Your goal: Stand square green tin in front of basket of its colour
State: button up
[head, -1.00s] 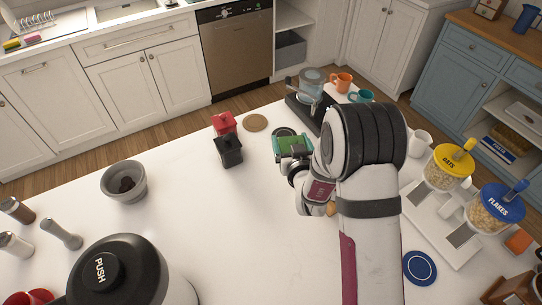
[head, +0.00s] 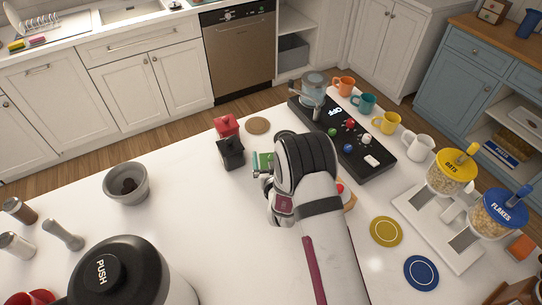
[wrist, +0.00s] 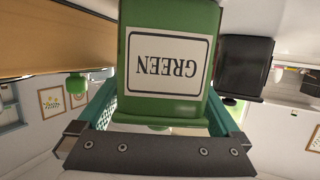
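The square green tin (head: 263,160) is largely hidden by my arm in the head view. It fills the upper middle of the wrist view (wrist: 168,60), its GREEN label appearing upside down. My gripper (wrist: 160,118) has its teal fingers on either side of the tin and is shut on it. In the head view the gripper (head: 265,168) is just right of a black tin (head: 231,153), which also shows at the right in the wrist view (wrist: 245,68). A red tin (head: 227,127) stands behind the black one. I see no basket in these frames.
A grey bowl (head: 126,184) is at left.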

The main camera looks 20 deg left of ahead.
jog(key=shift+s+d+r, duration=0.1)
jog(key=shift+s+r, duration=0.1)
jog(key=shift+s, duration=0.05)
jog(key=v, duration=1.1)
jog(key=s+d+r+m+g+h, duration=0.45)
jog(key=d+r+m+g, duration=0.2)
jog(key=d, duration=0.55)
jog(key=s+d+r+m+g, duration=0.1)
jog(key=s+d+r+g, duration=0.1)
jog(key=s, duration=0.5)
jog(key=s+d+r+m+g, duration=0.1)
jog(key=s+r+g, duration=0.1)
jog(key=s, duration=0.6)
jog(key=s+d+r+m+g, duration=0.1)
jog(key=s+d+r+g, duration=0.1)
jog(key=s, duration=0.6)
jog(key=shift+d+r+g, duration=0.35)
jog(key=shift+r+g, duration=0.2)
jog(key=shift+r, duration=0.4)
